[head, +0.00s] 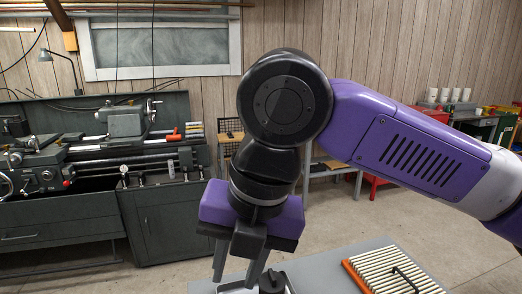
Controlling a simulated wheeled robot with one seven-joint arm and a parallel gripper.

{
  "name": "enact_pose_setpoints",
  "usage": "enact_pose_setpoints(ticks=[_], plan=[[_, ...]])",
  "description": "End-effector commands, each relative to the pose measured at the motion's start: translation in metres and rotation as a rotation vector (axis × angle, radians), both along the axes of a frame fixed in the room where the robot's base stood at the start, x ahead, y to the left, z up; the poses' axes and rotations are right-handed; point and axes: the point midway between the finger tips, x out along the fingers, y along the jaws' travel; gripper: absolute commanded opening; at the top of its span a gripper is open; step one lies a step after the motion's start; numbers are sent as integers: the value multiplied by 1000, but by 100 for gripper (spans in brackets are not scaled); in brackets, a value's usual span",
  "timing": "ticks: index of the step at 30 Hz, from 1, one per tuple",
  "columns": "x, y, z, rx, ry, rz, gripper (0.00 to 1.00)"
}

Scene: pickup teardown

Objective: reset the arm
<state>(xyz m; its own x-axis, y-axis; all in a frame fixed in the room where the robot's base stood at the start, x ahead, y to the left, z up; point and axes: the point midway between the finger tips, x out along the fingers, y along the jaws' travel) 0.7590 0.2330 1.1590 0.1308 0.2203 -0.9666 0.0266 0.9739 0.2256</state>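My arm reaches in from the right, purple and black, and bends down at the middle of the head view. My gripper (234,281) hangs from it, pointing down above the near grey table (325,268). Its two grey fingers are spread apart, and I see nothing between them. A dark object (272,282) stands on the table just right of the fingers, cut off by the bottom edge. I cannot tell whether a finger touches it.
A cream slatted rack (392,272) with an orange edge and a black handle lies on the table at right. A dark lathe (95,160) stands at the left wall. A workbench (335,167) is behind my arm. Open floor (350,210) lies between.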

Motion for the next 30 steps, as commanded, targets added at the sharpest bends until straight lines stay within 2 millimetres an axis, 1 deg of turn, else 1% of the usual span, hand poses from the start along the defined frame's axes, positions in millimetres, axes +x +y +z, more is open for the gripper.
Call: enact_pose_setpoints(ticks=[5, 9, 12, 16, 19, 23, 26, 30], plan=[[14, 38, 17, 218, -49, -134, 30], [22, 77, 38, 481, -38, -251, 30], [26, 99, 56, 674, 0, -328, 30], [30, 118, 81, 922, 73, -421, 30], [33, 124, 100, 1098, 139, -486, 30], [38, 122, 121, 1307, 231, -567, 30], [42, 114, 134, 1458, 302, -626, 30], [50, 95, 144, 1651, 399, -706, 30]])
